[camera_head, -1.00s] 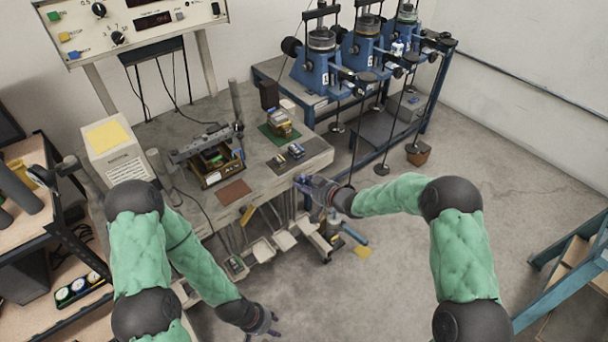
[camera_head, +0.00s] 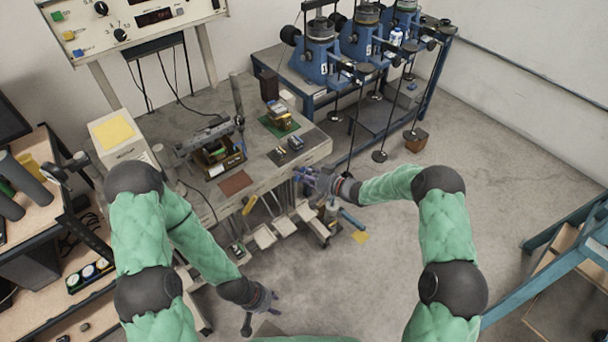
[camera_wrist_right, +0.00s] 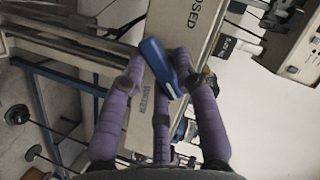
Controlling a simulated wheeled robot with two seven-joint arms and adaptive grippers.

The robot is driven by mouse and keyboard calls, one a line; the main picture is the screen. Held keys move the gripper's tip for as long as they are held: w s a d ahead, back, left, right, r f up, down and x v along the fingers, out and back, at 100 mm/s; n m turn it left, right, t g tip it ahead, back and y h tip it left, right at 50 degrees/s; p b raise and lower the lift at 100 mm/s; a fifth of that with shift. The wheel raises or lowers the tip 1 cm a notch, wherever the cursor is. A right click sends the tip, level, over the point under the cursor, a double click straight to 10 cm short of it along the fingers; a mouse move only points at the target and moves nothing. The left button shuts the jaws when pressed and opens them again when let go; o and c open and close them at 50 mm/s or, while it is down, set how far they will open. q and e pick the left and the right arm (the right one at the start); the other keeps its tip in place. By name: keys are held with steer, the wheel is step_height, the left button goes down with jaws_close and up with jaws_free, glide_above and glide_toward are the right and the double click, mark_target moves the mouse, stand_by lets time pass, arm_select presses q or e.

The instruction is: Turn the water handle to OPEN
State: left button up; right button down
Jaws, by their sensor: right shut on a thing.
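In the right wrist view, the blue water handle (camera_wrist_right: 160,68) lies slanted between the purple fingers of my right gripper (camera_wrist_right: 164,80), which is shut on it. A pale plate behind it (camera_wrist_right: 137,124) carries the word WATER, and a pale panel above (camera_wrist_right: 186,28) reads CLOSED. In the head view, my right gripper (camera_head: 312,178) is at the front edge of the grey bench (camera_head: 292,170); the handle cannot be made out there among the fingers. My left gripper (camera_head: 270,297) hangs low over the floor, its fingers apart and empty, away from the bench.
Blue machines (camera_head: 318,62) stand on a table behind the bench. A shelf unit (camera_head: 60,225) is at the left, and a blue-framed rack (camera_head: 560,262) at the lower right. Small trays (camera_head: 264,236) sit under the bench front. The floor at right (camera_head: 500,160) is clear.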

steer(key=shift+w+d, duration=0.15)
steer(key=c, duration=1.3)
jaws_free()
steer(key=shift+o, duration=1.3)
steer(key=v, duration=1.2)
steer(key=shift+f, duration=0.15)
steer(key=s+f+m+h, duration=0.3)
steer(key=s+f+h, duration=0.15)
steer(key=f, duration=0.45)
steer(key=s+f+g+h+b, duration=0.1)
steer(key=s+f+g, duration=0.3)
steer(key=s, duration=1)
steer(key=s+f+g+h+b, duration=0.1)
steer(key=s+f+g, duration=0.3)
steer(key=s, duration=1)
step_height(320, 180, down, 3)
steer(key=shift+s+a+f+m+h, duration=0.15)
steer(key=shift+s+a+m+h, duration=0.3)
steer(key=shift+h, duration=0.3)
